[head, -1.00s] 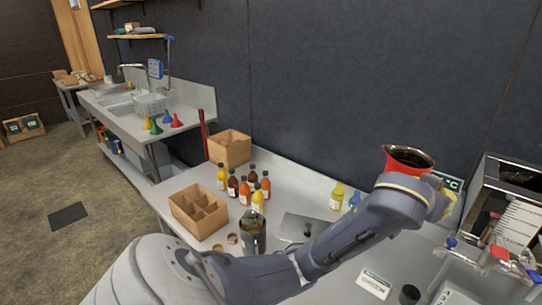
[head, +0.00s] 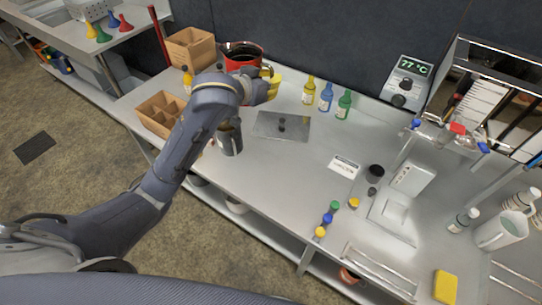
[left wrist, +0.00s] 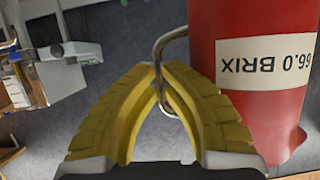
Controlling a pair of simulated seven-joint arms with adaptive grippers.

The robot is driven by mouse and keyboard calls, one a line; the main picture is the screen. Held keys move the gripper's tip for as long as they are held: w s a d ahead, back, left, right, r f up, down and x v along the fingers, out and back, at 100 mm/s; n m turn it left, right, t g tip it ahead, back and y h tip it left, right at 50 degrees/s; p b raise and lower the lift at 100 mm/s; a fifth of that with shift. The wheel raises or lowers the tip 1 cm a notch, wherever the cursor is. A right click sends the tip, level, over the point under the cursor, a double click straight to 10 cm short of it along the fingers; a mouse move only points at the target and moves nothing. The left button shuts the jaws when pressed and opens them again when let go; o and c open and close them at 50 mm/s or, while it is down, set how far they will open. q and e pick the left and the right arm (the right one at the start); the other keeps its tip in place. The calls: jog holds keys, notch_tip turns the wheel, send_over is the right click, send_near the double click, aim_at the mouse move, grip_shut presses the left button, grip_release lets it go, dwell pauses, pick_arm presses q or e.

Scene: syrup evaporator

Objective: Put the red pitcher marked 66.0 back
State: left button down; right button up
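The red pitcher (head: 243,58) holds dark liquid and is at the back left of the bench in the head view, beside a wooden box. In the left wrist view the pitcher (left wrist: 265,95) shows its label "66.0 BRIX" upside down. My left gripper (head: 270,85) is at the pitcher's handle side. In the left wrist view its yellow fingers (left wrist: 158,80) are closed at the tips around the wire handle. I cannot tell whether the pitcher's base touches the bench, as my arm hides the area below. My right gripper is not in view.
A wooden box (head: 190,48) and a divided crate (head: 162,112) stand at left. A metal jug (head: 229,138) is near my forearm. Yellow (head: 309,90), blue (head: 326,97) and green (head: 343,104) bottles stand behind a grey plate (head: 282,127). The 77 °C display (head: 408,80) is right.

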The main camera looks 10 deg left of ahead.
pick_arm(q)
jog(key=s+d+f+m+g+h, duration=0.1)
jog(key=s+f+m+g+h, duration=0.1)
jog(key=f, duration=1.3)
jog(key=s+d+f+m+g+h, duration=0.2)
jog(key=s+f+m+h, duration=0.2)
jog(key=f, duration=1.1)
jog(key=shift+s+d+m+g+h, duration=0.2)
jog(key=shift+s+m+g+h, duration=0.15)
jog(key=shift+s, duration=0.55)
jog(key=shift+f, duration=0.5)
jog(key=c, duration=1.5)
grip_release()
jog(key=shift+f, duration=0.1)
